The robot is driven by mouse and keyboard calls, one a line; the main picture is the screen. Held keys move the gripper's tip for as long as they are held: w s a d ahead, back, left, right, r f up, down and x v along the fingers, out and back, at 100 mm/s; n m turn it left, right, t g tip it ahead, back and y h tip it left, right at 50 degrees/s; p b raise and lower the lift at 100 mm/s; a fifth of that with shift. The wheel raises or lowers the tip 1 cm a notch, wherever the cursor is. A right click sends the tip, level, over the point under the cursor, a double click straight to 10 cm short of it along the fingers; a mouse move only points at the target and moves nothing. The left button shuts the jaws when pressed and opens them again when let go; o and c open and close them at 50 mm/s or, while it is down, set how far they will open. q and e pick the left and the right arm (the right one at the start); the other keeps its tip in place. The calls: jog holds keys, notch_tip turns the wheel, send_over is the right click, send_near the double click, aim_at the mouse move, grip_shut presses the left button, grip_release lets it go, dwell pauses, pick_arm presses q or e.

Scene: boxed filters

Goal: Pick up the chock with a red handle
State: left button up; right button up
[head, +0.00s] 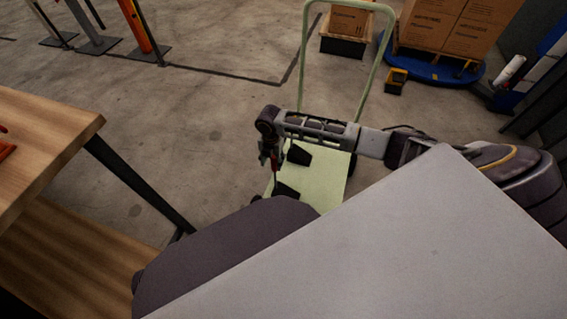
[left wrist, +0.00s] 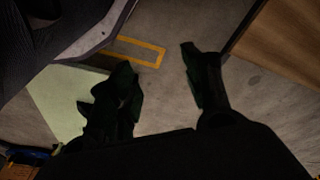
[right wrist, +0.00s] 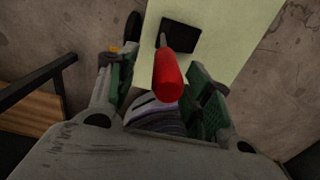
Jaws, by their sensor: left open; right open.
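The chock with a red handle shows in the right wrist view as a black block (right wrist: 185,36) on a pale green platform, with its red handle (right wrist: 168,78) pointing up toward the camera. My right gripper (right wrist: 163,88) is open, with a finger on each side of the handle and no clear contact. In the head view the gripper (head: 269,152) hangs down over the green cart (head: 332,186). Two black chocks lie there, one farther (head: 299,155) and one nearer (head: 286,190); a thin red handle shows below the gripper. My left gripper (left wrist: 158,82) is open and empty.
A wooden table (head: 50,135) with a dark leg stands at the left. The cart's upright green frame (head: 304,45) rises behind my right arm. Cardboard boxes (head: 440,25) on a blue base stand at the back right. Concrete floor is clear in the left middle.

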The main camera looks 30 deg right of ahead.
aim_at(275, 166)
dwell(0.3)
jog(key=shift+d+f+b, duration=0.2)
jog(key=shift+f+b, duration=0.2)
jog(key=shift+f, duration=0.4)
jog(key=f+b, duration=0.1)
jog(key=f, duration=0.2)
jog(key=shift+d+f, duration=0.1)
jog(key=shift+d, duration=0.1)
jog(key=shift+f, duration=0.2)
pick_arm(q)
jog(key=r, duration=0.2)
jog(key=shift+w+d+r, duration=0.25)
jog(key=shift+d+r, duration=0.1)
jog(key=shift+r, duration=0.05)
jog(key=shift+f, duration=0.1)
pick_arm(e)
grip_shut()
